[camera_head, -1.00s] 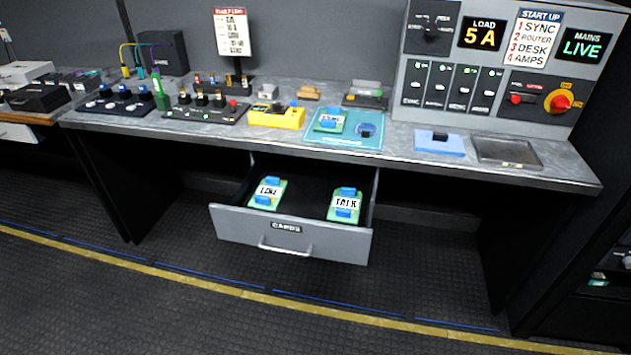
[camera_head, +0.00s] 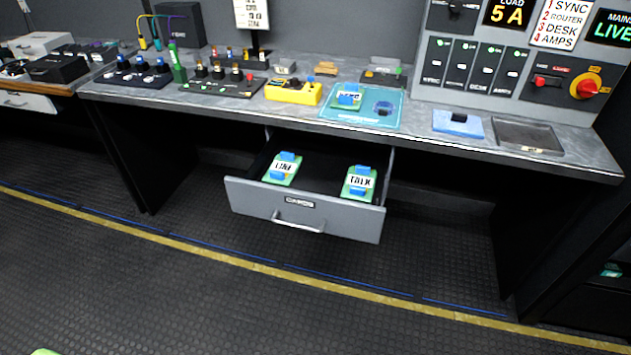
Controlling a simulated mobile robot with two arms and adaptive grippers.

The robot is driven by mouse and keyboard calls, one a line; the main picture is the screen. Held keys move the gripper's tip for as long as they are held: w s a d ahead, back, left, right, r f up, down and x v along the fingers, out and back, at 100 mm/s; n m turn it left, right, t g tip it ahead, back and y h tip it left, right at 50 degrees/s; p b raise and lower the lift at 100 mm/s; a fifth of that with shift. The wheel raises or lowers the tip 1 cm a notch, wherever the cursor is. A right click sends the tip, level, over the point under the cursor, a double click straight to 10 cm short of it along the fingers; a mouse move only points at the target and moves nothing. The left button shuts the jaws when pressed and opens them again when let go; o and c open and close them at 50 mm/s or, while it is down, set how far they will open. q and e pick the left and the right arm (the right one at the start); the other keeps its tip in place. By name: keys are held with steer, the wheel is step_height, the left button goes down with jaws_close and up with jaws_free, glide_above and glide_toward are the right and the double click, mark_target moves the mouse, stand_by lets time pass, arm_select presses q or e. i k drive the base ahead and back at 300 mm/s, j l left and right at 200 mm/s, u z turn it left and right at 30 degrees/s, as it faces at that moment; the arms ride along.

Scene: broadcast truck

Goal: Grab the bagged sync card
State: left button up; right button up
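A green card with blue parts and a white label (camera_head: 348,97) lies on the teal mat (camera_head: 338,116) on the workbench. Its label is too small to read surely, and I cannot tell whether it is bagged. Two similar green cards lie in the open drawer (camera_head: 262,203) marked CARDS. The left one (camera_head: 283,168) has a label that looks like LINE, and the right one (camera_head: 360,183) reads TALK. Neither of my grippers is in view.
A blue pad (camera_head: 458,124) and a dark grey tray (camera_head: 527,137) sit right of the mat. A yellow box (camera_head: 293,92) stands left of it. The drawer juts out over clear floor. A bright green edge (camera_head: 45,352) shows at the bottom left; I cannot tell what it is.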

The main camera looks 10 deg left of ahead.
mark_target(350, 97)
steer(key=i+l, duration=0.65)
steer(key=i, duration=0.2)
